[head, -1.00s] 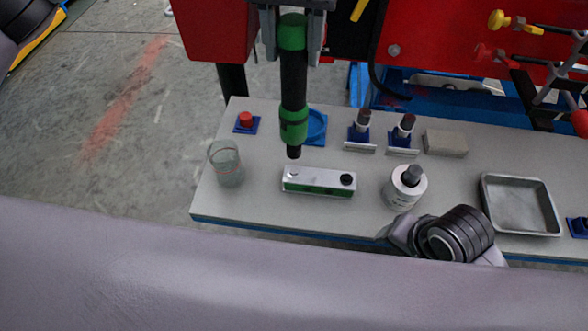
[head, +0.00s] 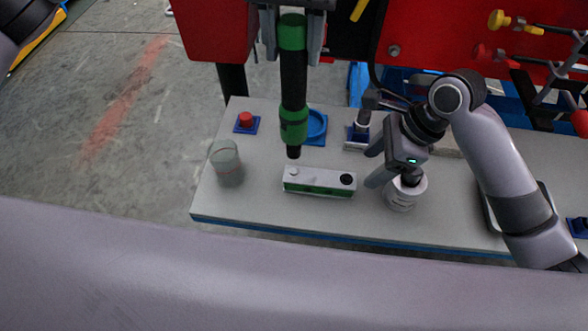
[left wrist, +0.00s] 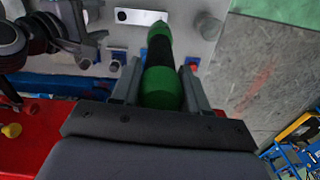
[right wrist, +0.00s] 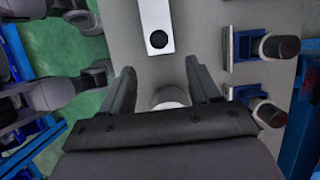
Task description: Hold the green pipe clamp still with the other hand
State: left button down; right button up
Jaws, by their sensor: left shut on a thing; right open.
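The green pipe clamp (head: 293,85) is a black tube with a green top end, a green band lower down and a black tip. It hangs upright over the table. My left gripper (head: 292,50) is shut on its green top end; the left wrist view shows this green end (left wrist: 161,88) between the fingers. The tip points down just behind a white-and-green block (head: 318,181); I cannot tell whether they touch.
A glass beaker (head: 226,164) stands at the table's left. A metal tray (head: 486,205) is partly hidden by my right arm. Red panels stand at the back.

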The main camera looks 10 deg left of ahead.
aim_at(353, 180)
jog(key=shift+x, duration=4.4)
jog(key=shift+w, duration=0.1)
jog(key=c, duration=1)
